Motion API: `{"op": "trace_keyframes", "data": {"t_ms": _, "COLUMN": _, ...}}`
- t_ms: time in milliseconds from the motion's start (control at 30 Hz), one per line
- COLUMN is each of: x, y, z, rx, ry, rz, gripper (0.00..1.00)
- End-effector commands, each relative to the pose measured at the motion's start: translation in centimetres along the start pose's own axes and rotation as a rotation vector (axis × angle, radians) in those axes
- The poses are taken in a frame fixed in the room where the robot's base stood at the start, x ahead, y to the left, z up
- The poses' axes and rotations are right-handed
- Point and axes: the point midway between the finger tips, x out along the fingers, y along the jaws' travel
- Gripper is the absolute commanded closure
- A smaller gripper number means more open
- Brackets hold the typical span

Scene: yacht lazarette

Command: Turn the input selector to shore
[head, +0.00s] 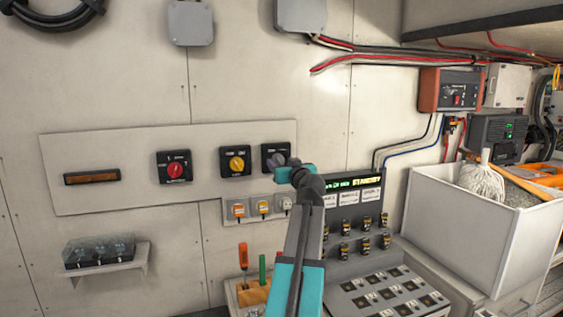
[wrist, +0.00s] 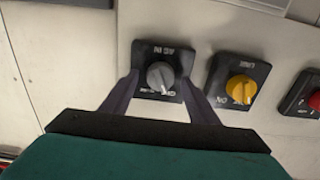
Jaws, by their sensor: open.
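Three rotary selectors sit on a pale wall panel in the head view: one with a red knob (head: 175,170), one with a yellow knob (head: 236,163) and one with a grey knob (head: 277,160). My gripper (head: 284,167) is at the grey one and partly hides it. In the wrist view, which shows the panel upside down, my open gripper (wrist: 160,82) has one finger on each side of the grey knob (wrist: 160,76). I cannot tell whether the fingers touch it. The yellow knob (wrist: 241,89) is to its right there.
A console with a lit display (head: 352,184) stands to the right of my arm. A shelf with coloured-handled tools (head: 252,291) is below. A white bin (head: 470,225) stands at the right.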

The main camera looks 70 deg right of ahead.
Motion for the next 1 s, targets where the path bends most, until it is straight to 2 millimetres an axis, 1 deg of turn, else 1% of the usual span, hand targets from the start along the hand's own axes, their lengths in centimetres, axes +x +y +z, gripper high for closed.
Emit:
{"op": "trace_keyframes", "data": {"t_ms": 33, "x": 0.38, "y": 0.02, "z": -0.07, "rx": 0.000, "ry": 0.000, "rz": 0.000, "gripper": 0.45}}
{"op": "trace_keyframes", "data": {"t_ms": 133, "x": 0.66, "y": 0.03, "z": -0.01, "rx": 0.000, "ry": 0.000, "rz": 0.001, "gripper": 0.45}}
{"op": "trace_keyframes", "data": {"t_ms": 433, "x": 0.68, "y": 0.07, "z": 0.04, "rx": 0.000, "ry": 0.000, "rz": 0.001, "gripper": 0.45}}
{"op": "trace_keyframes", "data": {"t_ms": 467, "x": 0.68, "y": 0.07, "z": 0.04, "rx": 0.000, "ry": 0.000, "rz": 0.001, "gripper": 0.49}}
{"op": "trace_keyframes", "data": {"t_ms": 600, "x": 0.66, "y": 0.09, "z": 0.03, "rx": 0.000, "ry": 0.000, "rz": 0.002, "gripper": 0.72}}
{"op": "trace_keyframes", "data": {"t_ms": 700, "x": 0.65, "y": 0.12, "z": 0.03, "rx": 0.000, "ry": 0.000, "rz": 0.002, "gripper": 0.86}}
{"op": "trace_keyframes", "data": {"t_ms": 733, "x": 0.27, "y": -0.10, "z": 0.06, "rx": -0.001, "ry": 0.001, "rz": 0.003, "gripper": 0.86}}
{"op": "trace_keyframes", "data": {"t_ms": 1000, "x": 0.63, "y": 0.22, "z": 0.07, "rx": 0.018, "ry": 0.000, "rz": 0.003, "gripper": 0.86}}
